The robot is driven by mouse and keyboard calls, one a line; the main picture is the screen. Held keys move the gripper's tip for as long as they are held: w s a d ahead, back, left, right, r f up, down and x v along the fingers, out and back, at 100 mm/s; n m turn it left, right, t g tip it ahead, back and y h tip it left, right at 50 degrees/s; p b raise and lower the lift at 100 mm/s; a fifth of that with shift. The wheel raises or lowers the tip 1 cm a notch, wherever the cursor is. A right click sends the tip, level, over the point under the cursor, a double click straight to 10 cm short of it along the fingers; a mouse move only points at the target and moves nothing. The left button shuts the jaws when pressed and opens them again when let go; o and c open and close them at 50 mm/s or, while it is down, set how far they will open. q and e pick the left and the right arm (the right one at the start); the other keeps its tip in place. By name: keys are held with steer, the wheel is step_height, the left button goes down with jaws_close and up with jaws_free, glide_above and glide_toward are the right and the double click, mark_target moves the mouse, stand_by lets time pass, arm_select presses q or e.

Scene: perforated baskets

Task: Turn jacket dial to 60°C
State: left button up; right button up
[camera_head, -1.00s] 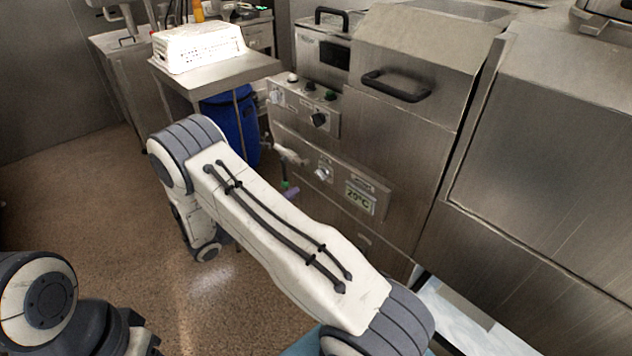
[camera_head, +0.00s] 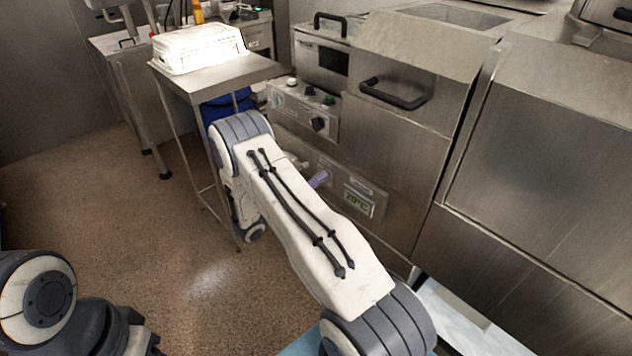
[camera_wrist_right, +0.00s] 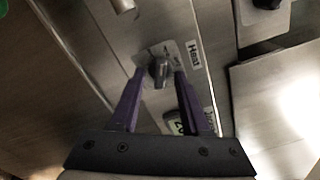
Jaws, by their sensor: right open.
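My left gripper is not in view.
An upper control panel (camera_head: 303,108) with a black knob and buttons is above the gripper. A steel cabinet lid with a black handle (camera_head: 393,93) stands to its right. A side table (camera_head: 215,76) holds a white perforated basket (camera_head: 198,48). The floor at left is clear.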

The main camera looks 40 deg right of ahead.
jaws_close()
steer(key=shift+m, duration=0.3)
steer(key=shift+w+f+m+b, duration=0.1)
steer(key=shift+m+b, duration=1.5)
steer(key=shift+m, duration=1.25)
steer(key=shift+w+f+m+b, duration=0.1)
steer(key=shift+m+b, duration=1.5)
steer(key=shift+m, duration=1.25)
